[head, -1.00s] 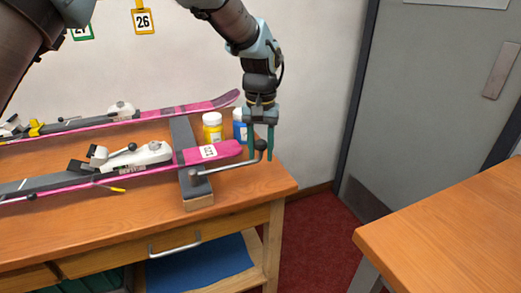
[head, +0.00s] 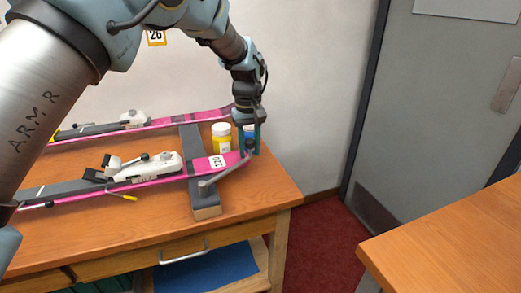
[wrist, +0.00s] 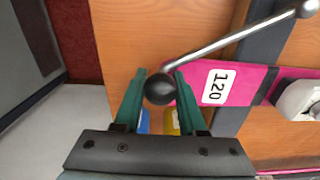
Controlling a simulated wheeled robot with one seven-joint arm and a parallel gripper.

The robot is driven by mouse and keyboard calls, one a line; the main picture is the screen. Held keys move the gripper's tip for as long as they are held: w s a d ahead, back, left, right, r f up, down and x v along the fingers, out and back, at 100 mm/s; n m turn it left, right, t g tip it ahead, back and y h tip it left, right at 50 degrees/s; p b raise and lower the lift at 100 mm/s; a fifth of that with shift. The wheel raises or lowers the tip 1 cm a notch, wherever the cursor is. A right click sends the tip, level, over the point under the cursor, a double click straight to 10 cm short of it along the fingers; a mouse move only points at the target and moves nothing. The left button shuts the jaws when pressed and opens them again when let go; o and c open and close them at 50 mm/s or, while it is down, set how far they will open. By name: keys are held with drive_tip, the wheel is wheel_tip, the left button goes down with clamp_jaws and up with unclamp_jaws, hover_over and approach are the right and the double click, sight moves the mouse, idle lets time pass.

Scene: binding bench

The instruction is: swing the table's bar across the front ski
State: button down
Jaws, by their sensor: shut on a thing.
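The table's bar (head: 226,171) is a thin metal rod pivoted on the near end of a grey crosspiece (head: 189,141), with a black ball knob (wrist: 160,89) at its free end. My gripper (head: 250,143) is shut on the knob, its green fingers on both sides of it. The front ski (head: 205,165) is pink, with a label "120", and rests over the crosspiece. The bar (wrist: 235,38) runs along the ski's near side, and its knob end is at the ski's tip (wrist: 190,88). Whether knob and tip touch, I cannot tell.
A second pink ski (head: 165,122) lies behind. A yellow bottle (head: 221,138) and a blue bottle (head: 249,131) stand close behind the tip and my gripper. Another wooden table (head: 450,230) is at right, with red floor between.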

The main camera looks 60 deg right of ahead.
drive_tip(key=w+n, duration=0.1)
drive_tip(key=w, duration=0.1)
drive_tip(key=w+a+n, duration=0.1)
drive_tip(key=w+n, duration=0.1)
drive_tip(key=w, duration=0.1)
drive_tip(key=w+n+p, duration=0.1)
drive_tip(key=w, duration=0.1)
drive_tip(key=shift+w+a+f+n, duration=0.1)
drive_tip(key=shift+w+a+n, duration=0.05)
drive_tip(key=shift+a+n, duration=0.15)
drive_tip(key=w+a+n, duration=0.1)
drive_tip(key=w+n, duration=0.1)
drive_tip(key=w+a+n, duration=0.1)
drive_tip(key=w+a, duration=0.1)
drive_tip(key=w+a+n+p, duration=0.1)
drive_tip(key=w+n, duration=0.1)
drive_tip(key=shift+w+a+n, duration=0.15)
drive_tip(key=shift+w+n, duration=0.1)
drive_tip(key=shift+n, duration=0.05)
drive_tip(key=shift+w+a+f+n, duration=0.1)
drive_tip(key=shift+w+a+n, duration=0.5)
drive_tip(key=shift+a+n, duration=0.25)
drive_tip(key=c, duration=0.9)
unclamp_jaws()
drive_tip(key=o, duration=0.4)
drive_tip(key=shift+w, duration=0.15)
drive_tip(key=shift+r, duration=0.2)
